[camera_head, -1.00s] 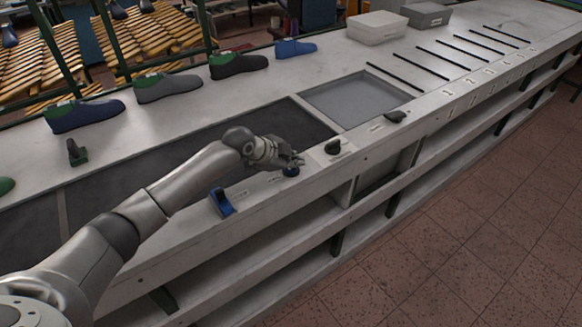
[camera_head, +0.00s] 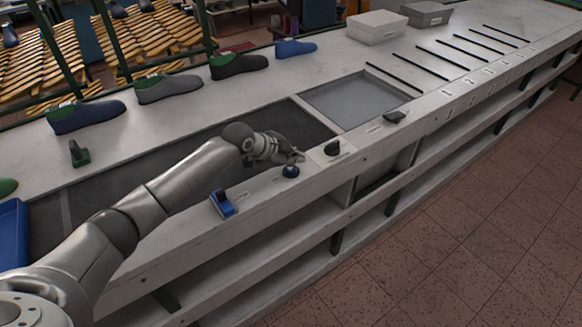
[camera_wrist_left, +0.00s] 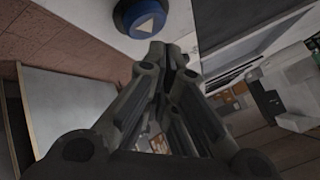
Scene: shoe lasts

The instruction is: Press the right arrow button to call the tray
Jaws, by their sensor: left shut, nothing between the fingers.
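The arrow button (camera_head: 290,171) is a round blue-topped button on the front rail of the bench. In the left wrist view the button (camera_wrist_left: 146,20) shows a pale triangular arrow on its blue face. My left gripper (camera_head: 298,157) is shut and empty, just behind and above the button, apart from it in the head view. Its fingers (camera_wrist_left: 165,52) also fill the middle of the left wrist view, pointing toward the button. A blue tray (camera_head: 12,236) shows at the left edge of the head view, partly cut off and partly behind my arm. My right gripper is not in view.
A black knob (camera_head: 332,148) stands just right of the button, and a blue holder (camera_head: 222,203) to its left. A grey inset tray (camera_head: 358,99) lies behind. Several shoes on lasts, such as the black one (camera_head: 238,66), line the far side.

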